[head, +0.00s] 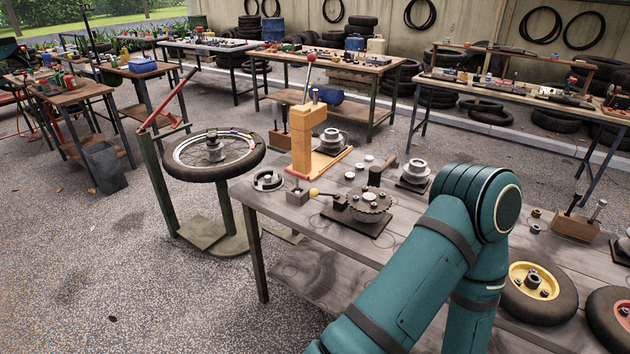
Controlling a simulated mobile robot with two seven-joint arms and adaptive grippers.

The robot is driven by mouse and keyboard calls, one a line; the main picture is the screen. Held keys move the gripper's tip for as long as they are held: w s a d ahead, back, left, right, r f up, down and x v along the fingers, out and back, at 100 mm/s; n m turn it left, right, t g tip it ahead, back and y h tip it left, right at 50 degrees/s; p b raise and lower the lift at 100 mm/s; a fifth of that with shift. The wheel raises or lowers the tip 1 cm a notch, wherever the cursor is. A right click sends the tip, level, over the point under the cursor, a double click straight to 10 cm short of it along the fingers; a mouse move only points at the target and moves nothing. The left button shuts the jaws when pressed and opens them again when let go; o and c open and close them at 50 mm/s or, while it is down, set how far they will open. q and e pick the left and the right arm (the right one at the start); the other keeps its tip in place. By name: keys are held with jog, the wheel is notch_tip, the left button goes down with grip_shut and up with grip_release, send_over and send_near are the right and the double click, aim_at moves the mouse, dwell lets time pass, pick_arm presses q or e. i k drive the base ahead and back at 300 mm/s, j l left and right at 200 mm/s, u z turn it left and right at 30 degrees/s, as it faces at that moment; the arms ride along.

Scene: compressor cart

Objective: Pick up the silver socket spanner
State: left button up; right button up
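I cannot pick out the silver socket spanner with certainty. A wooden block (574,226) at the right of the near workbench (330,262) holds two upright tools. One is a dark T-shaped tool (573,203) and the other a greyish tool with a wider top (596,211); both are too small to identify. Small slim tools (228,134) lie across the wheel on the stand, also too small to identify. One of my teal arms rises from the bottom and bends over the bench, hiding part of it. Neither gripper is in view.
The bench carries an orange wooden press (307,138), a round geared fixture (367,205), metal hubs (416,170) and a yellow-rimmed wheel (536,291). A spoked wheel (213,154) lies on a green stand left of it. Other benches stand behind. Open floor lies at left.

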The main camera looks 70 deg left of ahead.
aim_at(297, 175)
jog(key=u, duration=2.35)
jog(key=z, duration=0.65)
jog(key=i+j+z, duration=0.25)
jog(key=j+z, duration=0.55)
jog(key=i+j+z, duration=0.1)
jog(key=j, duration=0.4)
jog(key=i+j+z, duration=0.15)
jog(key=j, duration=0.35)
jog(key=k, duration=0.05)
